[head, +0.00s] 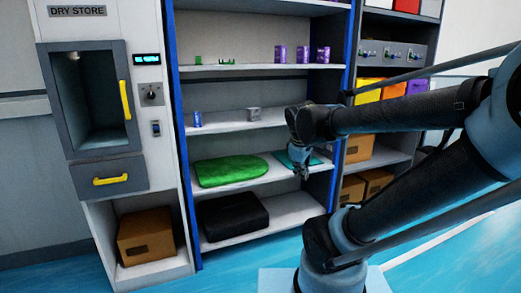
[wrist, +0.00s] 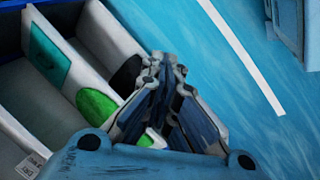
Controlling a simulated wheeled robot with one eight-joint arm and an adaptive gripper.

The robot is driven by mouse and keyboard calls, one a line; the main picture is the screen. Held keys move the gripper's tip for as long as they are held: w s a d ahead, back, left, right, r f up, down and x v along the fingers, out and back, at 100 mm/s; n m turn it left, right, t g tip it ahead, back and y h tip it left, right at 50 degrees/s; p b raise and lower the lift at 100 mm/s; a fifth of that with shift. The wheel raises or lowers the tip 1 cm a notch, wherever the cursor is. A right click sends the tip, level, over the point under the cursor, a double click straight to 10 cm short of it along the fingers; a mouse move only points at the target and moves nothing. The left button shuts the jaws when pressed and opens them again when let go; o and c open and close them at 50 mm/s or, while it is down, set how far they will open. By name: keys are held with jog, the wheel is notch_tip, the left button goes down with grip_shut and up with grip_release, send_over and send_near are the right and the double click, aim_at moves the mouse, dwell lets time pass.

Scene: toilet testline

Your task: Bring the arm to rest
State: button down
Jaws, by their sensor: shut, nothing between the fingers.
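My arm reaches from the right side of the head view toward the shelf unit. My gripper (head: 302,172) hangs in front of the shelves, near the right end of the shelf that holds the green mat. In the wrist view my gripper (wrist: 168,62) is shut and empty, its fingertips together. Its fingers hide part of the green mat (wrist: 97,106) behind them. The gripper looks apart from the shelf, though the exact gap cannot be told.
The open shelf unit (head: 262,130) holds a green mat (head: 230,170), a teal sheet (head: 288,158), a black case (head: 234,215) and several small boxes. The dry store cabinet (head: 139,90) stands left. Colored bins (head: 368,96) sit right. Blue floor (wrist: 205,60) is clear in the wrist view.

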jog(key=s+d+f+m+g, duration=0.1)
jog(key=s+d+f+m, duration=0.1)
jog(key=s+f+m, duration=0.2)
jog(key=s+d+f+m+g+y, duration=0.1)
jog(key=s+d+f+m, duration=0.1)
jog(key=s+f+m, duration=0.2)
jog(key=s+m, duration=0.2)
jog(key=s, duration=0.2)
jog(key=shift+s+d+f, duration=0.25)
jog(key=shift+s+f, duration=0.1)
jog(key=shift+f, duration=0.05)
jog(key=shift+a, duration=0.1)
